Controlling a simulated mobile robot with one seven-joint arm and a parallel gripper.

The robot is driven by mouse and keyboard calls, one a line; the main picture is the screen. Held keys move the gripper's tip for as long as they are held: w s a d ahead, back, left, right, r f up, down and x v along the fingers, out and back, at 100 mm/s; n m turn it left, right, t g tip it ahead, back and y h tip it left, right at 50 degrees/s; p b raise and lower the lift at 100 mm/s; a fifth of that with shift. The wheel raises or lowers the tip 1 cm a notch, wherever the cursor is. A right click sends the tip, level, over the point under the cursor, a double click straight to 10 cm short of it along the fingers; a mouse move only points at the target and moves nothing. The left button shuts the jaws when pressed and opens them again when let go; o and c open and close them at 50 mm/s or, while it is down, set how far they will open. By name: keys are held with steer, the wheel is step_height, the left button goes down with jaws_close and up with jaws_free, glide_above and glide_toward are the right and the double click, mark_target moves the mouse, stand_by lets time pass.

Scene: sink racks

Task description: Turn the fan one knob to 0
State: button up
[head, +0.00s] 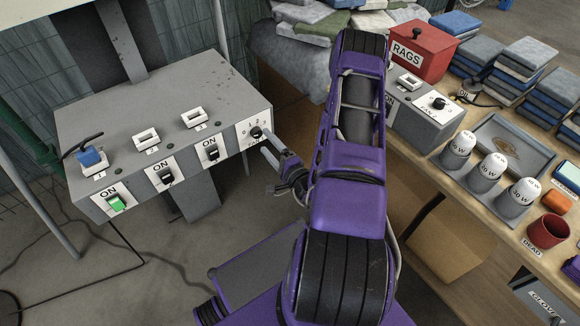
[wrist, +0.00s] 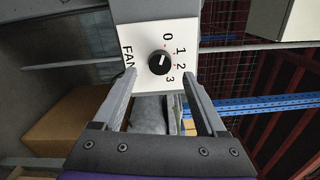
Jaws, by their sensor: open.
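In the head view the knob (head: 256,132) is at the right end of the grey control box (head: 150,105). My gripper (wrist: 161,80) is open, with one finger on each side of the dial plate in the picture and nothing held. In the head view my gripper (head: 268,147) is just in front of the plate; contact cannot be told.
Several black or green ON switches (head: 166,175) line the box front to the left of the knob. Floor is open below the control box.

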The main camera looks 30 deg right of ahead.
steer(key=s, duration=1.4)
steer(key=shift+d, duration=0.25)
steer(key=shift+w, duration=0.15)
